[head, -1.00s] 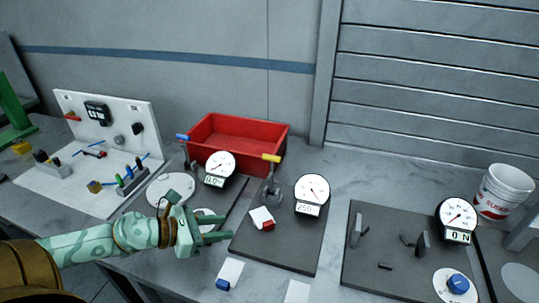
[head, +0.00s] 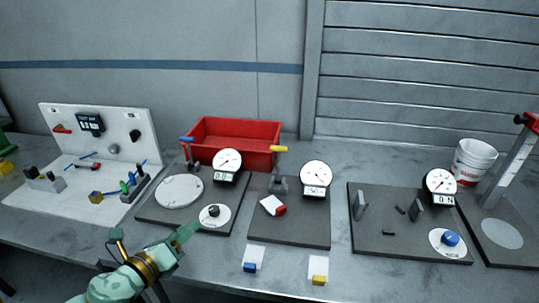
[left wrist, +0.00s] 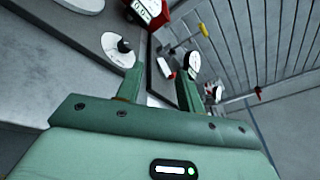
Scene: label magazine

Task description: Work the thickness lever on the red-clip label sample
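The red-clip label sample, a white card with a red clip (head: 272,205), lies on the middle dark plate. The thickness gauge (head: 316,175) stands behind it to the right, with a round dial and a digital readout. Its lever (head: 278,165) is upright with a yellow handle. My left gripper (head: 188,234) is in front of the left plate, apart from the sample and lever. In the left wrist view its two fingers (left wrist: 158,88) are spread and nothing is between them. The red clip shows small beyond them. My right gripper is not in view.
The left plate (head: 150,213) carries a blue-handled lever, another dial and discs. A blue-clip label (head: 251,262) and a yellow-clip label (head: 318,272) lie in front. A red bin (head: 235,140) stands behind. A force-gauge plate (head: 400,250) and white bucket (head: 472,162) are to the right.

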